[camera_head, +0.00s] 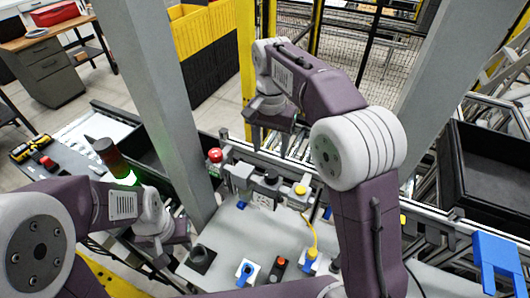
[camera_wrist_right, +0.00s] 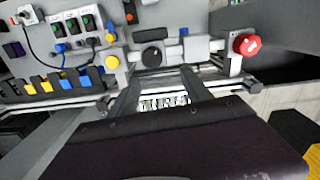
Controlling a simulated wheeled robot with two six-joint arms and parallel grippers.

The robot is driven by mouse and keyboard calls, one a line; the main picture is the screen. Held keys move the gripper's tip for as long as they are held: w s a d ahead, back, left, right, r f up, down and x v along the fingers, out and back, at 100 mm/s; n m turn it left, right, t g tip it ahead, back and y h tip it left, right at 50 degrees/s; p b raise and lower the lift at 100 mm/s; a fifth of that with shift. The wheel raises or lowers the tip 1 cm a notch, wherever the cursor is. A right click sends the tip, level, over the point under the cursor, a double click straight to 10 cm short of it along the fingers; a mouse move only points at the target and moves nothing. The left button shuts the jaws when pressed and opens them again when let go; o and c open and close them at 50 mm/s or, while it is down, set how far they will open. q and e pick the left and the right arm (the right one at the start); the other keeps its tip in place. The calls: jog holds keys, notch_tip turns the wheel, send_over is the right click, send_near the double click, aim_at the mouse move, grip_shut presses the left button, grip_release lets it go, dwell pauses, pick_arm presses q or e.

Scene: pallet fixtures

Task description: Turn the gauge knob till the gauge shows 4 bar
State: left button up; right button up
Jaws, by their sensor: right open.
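A black round knob (camera_head: 272,178) sits on a grey block of the fixture rail.
A red mushroom button (camera_head: 215,155) stands left of the knob, a yellow knob (camera_head: 301,190) right of it. A yellow cable (camera_head: 314,235), a blue switch (camera_head: 246,271) and a black socket (camera_head: 201,257) are on the grey panel (camera_head: 235,228). A grey post (camera_head: 155,95) rises at left.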

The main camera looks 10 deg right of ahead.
aim_at(271, 174)
jog(key=s+f, duration=0.3)
jog(key=s, duration=0.1)
jog(key=shift+f, duration=0.25)
jog(key=f, duration=0.1)
jog(key=w+f+p, duration=0.1)
jog(key=f, duration=0.1)
jog(key=w+f, duration=0.1)
jog(key=f, duration=0.1)
jog(key=shift+w+d+f, duration=0.1)
jog(key=shift+w, duration=0.15)
jog(key=shift+s, duration=0.3)
jog(key=shift+s+r, duration=0.2)
jog(key=shift+s, duration=0.1)
jog(key=shift+c, duration=0.7)
jog(key=shift+s, duration=0.15)
jog(key=c, duration=0.5)
jog(key=shift+w, duration=0.2)
grip_shut()
pick_arm(q)
jog(key=shift+s+r, duration=0.9)
jog(key=shift+s, duration=0.3)
